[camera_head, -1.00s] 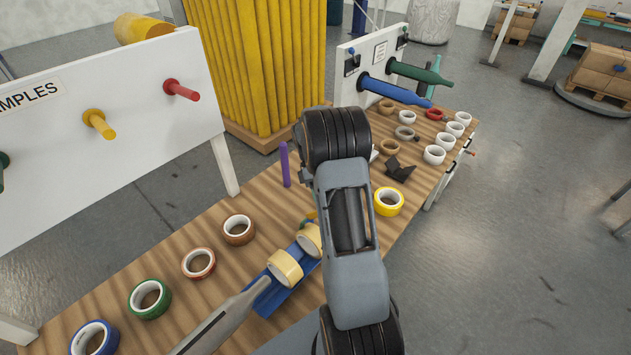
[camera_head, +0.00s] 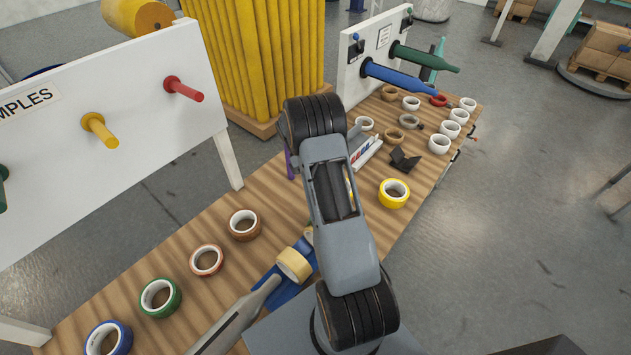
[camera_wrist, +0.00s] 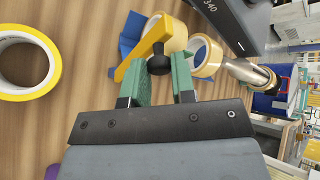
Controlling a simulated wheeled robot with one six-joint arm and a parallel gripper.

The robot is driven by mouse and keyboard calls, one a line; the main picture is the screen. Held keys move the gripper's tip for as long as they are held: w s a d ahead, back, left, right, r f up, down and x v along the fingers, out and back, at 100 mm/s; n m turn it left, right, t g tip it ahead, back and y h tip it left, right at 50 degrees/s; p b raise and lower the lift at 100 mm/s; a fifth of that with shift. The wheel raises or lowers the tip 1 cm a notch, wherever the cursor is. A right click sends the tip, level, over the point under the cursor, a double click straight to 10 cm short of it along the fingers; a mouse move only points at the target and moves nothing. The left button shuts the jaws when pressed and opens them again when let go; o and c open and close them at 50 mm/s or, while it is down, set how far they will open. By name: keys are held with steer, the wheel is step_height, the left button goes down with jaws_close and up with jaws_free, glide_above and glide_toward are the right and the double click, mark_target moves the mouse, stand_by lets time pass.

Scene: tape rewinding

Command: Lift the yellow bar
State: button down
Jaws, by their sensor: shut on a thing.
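The yellow bar (camera_wrist: 146,42) shows in the wrist view as a flat lever with a round black knob (camera_wrist: 158,65) at its near end. It stands in front of the cream tape rolls on the blue holder. My gripper (camera_wrist: 165,76) has its green fingertips on either side of the knob and is shut on it. In the head view my arm hides the gripper and the bar. A cream roll (camera_head: 294,264) on the blue holder (camera_head: 284,292) shows there, with a second mostly hidden behind my arm.
A yellow-edged tape roll (camera_head: 394,193) lies on the wooden table (camera_head: 185,240), also in the wrist view (camera_wrist: 28,62). Brown, red, green and blue rolls line the left side. A white board with pegs (camera_head: 60,150) stands behind. White rolls crowd the far right end.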

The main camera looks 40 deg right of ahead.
steer(key=c, duration=0.9)
jaws_free()
steer(key=shift+c, duration=0.2)
steer(key=b+v, duration=0.1)
steer(key=v, duration=0.6)
steer(key=shift+w+r, duration=0.15)
steer(key=shift+w, duration=0.05)
